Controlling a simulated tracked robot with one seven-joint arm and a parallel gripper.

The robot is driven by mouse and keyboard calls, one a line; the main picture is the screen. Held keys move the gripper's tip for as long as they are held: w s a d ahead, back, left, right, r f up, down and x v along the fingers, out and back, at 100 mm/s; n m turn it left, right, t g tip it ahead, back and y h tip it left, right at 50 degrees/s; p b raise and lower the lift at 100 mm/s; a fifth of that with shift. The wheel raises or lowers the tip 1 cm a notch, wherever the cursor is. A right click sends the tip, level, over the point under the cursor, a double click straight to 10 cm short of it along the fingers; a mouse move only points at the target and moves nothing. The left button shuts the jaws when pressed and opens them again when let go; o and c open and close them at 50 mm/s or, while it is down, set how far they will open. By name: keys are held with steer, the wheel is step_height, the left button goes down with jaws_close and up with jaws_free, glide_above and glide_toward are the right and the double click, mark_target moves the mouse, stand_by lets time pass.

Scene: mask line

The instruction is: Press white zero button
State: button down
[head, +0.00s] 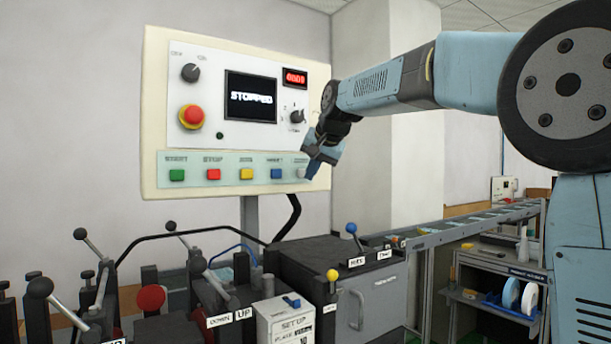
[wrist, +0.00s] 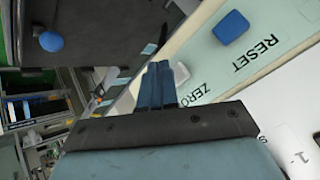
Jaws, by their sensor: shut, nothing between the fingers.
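The white zero button (head: 301,172) is the rightmost in the bottom row of the control panel (head: 235,56), partly hidden by my gripper in the head view. My gripper (head: 312,174) is shut and empty, its blue fingertips at the panel's lower right, beside or in front of the button. In the wrist view my gripper (wrist: 160,68) points at the panel edge, and the white button (wrist: 182,73) shows just right of the fingertips, next to the ZERO label (wrist: 194,96). I cannot tell whether the fingertips touch it.
The blue reset button (head: 277,174) is left of the zero button; yellow (head: 246,174), red (head: 213,174) and green (head: 177,175) buttons follow. The screen (head: 250,97) reads STOPPED. Levers and a grey cabinet (head: 372,300) stand below the panel.

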steer(key=s+d, duration=0.1)
steer(key=s, duration=0.1)
steer(key=s+d, duration=0.1)
steer(key=s, duration=0.1)
steer(key=shift+d, duration=0.4)
steer(key=shift+s, duration=0.1)
stand_by(0.7)
steer(key=s+d+f+h, duration=0.1)
steer(key=s+d+f, duration=0.6)
steer(key=s, duration=0.3)
steer(key=s+d+f+n+g+h, duration=0.1)
steer(key=s+d+f, duration=0.5)
steer(key=s+f, duration=0.4)
steer(key=s+d+f+g+h, duration=0.1)
steer(key=s+d+f+h, duration=0.1)
steer(key=s+d+f, duration=0.5)
steer(key=s+f, duration=0.2)
steer(key=s, duration=0.3)
steer(key=shift+d+n, duration=0.3)
steer(key=shift+n, duration=0.1)
